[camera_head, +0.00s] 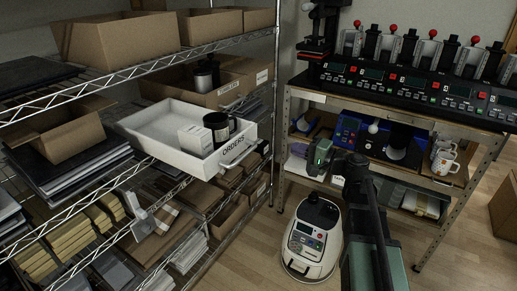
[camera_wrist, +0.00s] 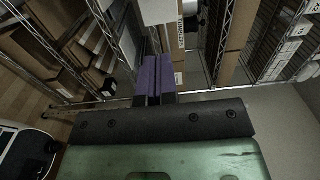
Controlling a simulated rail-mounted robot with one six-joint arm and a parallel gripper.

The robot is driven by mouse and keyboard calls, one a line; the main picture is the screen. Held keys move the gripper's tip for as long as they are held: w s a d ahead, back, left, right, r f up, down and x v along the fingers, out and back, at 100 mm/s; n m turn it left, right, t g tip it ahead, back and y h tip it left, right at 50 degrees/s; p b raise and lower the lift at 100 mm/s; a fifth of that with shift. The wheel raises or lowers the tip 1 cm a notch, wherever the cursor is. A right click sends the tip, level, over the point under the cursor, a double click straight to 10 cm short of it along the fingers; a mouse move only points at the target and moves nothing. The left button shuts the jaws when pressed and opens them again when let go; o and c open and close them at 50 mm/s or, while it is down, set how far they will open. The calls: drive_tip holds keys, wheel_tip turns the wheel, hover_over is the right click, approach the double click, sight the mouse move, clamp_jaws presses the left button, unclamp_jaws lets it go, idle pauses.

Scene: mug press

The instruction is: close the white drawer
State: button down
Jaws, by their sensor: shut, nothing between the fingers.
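The white drawer (camera_head: 176,156) stands pulled out from the middle level of the wire shelf in the head view. Its front panel bears the label "ORDERS" and a handle. A small white box (camera_head: 195,139) and a black mug (camera_head: 217,128) are in it. My gripper is to the right of the drawer and apart from it in the head view, with its fingertips not clear there. In the wrist view my purple fingers (camera_wrist: 155,62) are together and empty. A pale panel (camera_wrist: 158,10) shows beyond them; I cannot tell whether it is the drawer.
Wire shelves with cardboard boxes (camera_head: 124,40) and black binders fill the left. A white floor robot (camera_head: 312,240) stands beside my arm. A bench with several machines (camera_head: 415,85) is at the right, with mugs (camera_head: 444,158) below. Some floor is free.

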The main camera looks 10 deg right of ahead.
sight(252, 134)
drive_tip(key=x, duration=1.4)
drive_tip(key=shift+w, duration=0.1)
